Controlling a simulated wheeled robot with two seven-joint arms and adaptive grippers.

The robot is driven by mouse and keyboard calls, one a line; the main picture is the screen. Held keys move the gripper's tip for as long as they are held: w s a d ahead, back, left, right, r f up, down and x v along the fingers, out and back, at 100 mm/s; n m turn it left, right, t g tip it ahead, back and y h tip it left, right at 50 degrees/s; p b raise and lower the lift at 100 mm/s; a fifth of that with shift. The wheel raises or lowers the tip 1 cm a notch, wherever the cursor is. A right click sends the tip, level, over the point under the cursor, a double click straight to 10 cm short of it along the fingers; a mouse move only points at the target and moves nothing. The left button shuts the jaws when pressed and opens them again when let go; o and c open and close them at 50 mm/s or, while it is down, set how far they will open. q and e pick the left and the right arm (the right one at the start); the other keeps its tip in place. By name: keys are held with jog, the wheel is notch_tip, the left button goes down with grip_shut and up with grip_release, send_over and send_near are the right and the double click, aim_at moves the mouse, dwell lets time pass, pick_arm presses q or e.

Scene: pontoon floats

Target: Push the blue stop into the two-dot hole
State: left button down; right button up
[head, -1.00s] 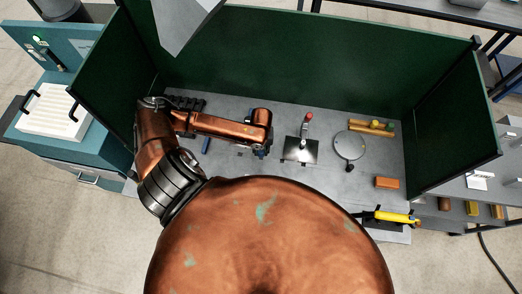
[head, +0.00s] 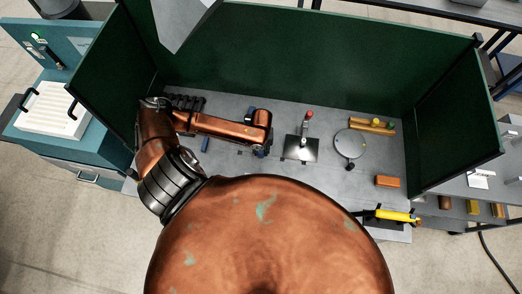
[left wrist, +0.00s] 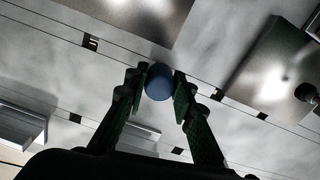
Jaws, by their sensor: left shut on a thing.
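The blue stop (left wrist: 159,82) shows in the left wrist view as a round blue end between the fingertips of my left gripper (left wrist: 158,88), which is shut on it. In the head view my left gripper (head: 261,150) hangs over the grey bench, mostly hidden under its own wrist. Small dark square holes lie in the bench; one hole (left wrist: 90,42) is upper left of the stop, another hole (left wrist: 262,116) is to its right. Their dot marks are too small to read, so I cannot tell the two-dot hole. My right gripper is not in view.
A dark plate with a red-knobbed lever (head: 308,117) stands right of my gripper. Further right are a round grey disc (head: 350,143), a wooden rack (head: 370,125) and an orange block (head: 387,181). Green walls (head: 290,60) enclose the bench. A blue piece (head: 205,145) lies left.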

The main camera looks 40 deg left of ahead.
pick_arm(q)
jog(key=shift+f, duration=0.75)
jog(key=c, duration=1.5)
grip_release()
jog(key=shift+c, duration=0.2)
notch_tip(320, 180, up, 12)
